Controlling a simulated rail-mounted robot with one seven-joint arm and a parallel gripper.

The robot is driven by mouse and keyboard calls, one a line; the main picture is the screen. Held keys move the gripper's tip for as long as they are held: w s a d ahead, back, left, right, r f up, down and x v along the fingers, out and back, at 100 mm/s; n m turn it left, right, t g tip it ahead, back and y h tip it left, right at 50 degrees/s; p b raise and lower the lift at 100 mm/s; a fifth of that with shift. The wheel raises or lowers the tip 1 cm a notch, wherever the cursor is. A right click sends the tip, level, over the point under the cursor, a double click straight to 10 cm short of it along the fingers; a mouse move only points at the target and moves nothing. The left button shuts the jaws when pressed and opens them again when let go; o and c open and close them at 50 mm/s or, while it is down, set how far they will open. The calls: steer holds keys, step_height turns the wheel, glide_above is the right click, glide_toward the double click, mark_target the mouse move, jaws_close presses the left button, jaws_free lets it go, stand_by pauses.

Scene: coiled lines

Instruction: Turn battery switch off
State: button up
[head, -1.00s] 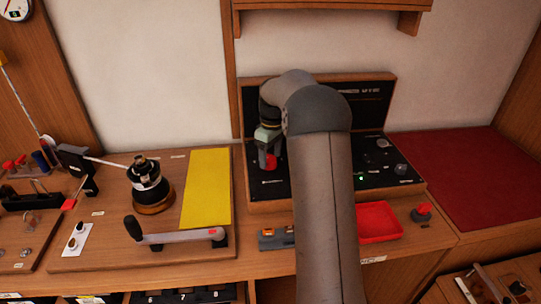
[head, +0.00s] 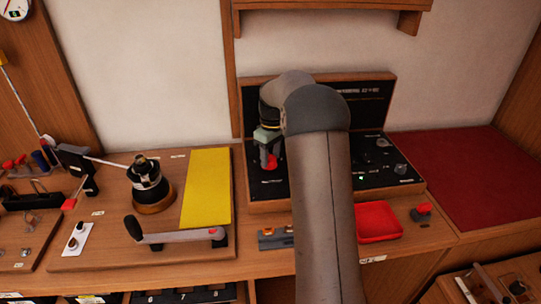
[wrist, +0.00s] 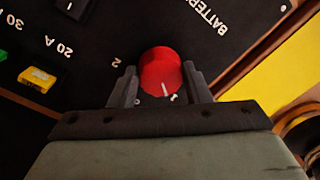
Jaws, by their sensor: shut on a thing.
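The battery switch is a red round knob (wrist: 160,72) on a black panel, beside upside-down white lettering that begins "BATTER". A white line marks the knob's near side, and a "2" stands to its left in the wrist view. My gripper (wrist: 159,88) has a dark finger on each side of the knob and is shut on it. In the head view, my gripper (head: 268,150) points down at the panel's left part, with the red knob (head: 269,162) between its fingers. My arm hides the panel's middle.
A yellow fuse (wrist: 37,79) sits near the "20 A" label. A red tray (head: 379,222) and a red button (head: 422,209) lie in front of the panel. A winch (head: 150,185) and crank handle (head: 180,236) stand to the left. The red mat (head: 470,180) is clear.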

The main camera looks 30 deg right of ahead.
mark_target(273, 159)
steer(key=m, duration=0.5)
steer(key=shift+a, duration=0.1)
steer(key=m, duration=0.5)
steer(key=shift+a+m, duration=0.1)
steer(key=shift+m, duration=0.2)
steer(key=shift+t, duration=0.3)
steer(key=o, duration=1)
steer(key=r, duration=1.1)
steer(key=d+r, duration=0.1)
steer(key=r, duration=0.5)
steer(key=shift+s+r, duration=0.2)
steer(key=shift+s, duration=0.1)
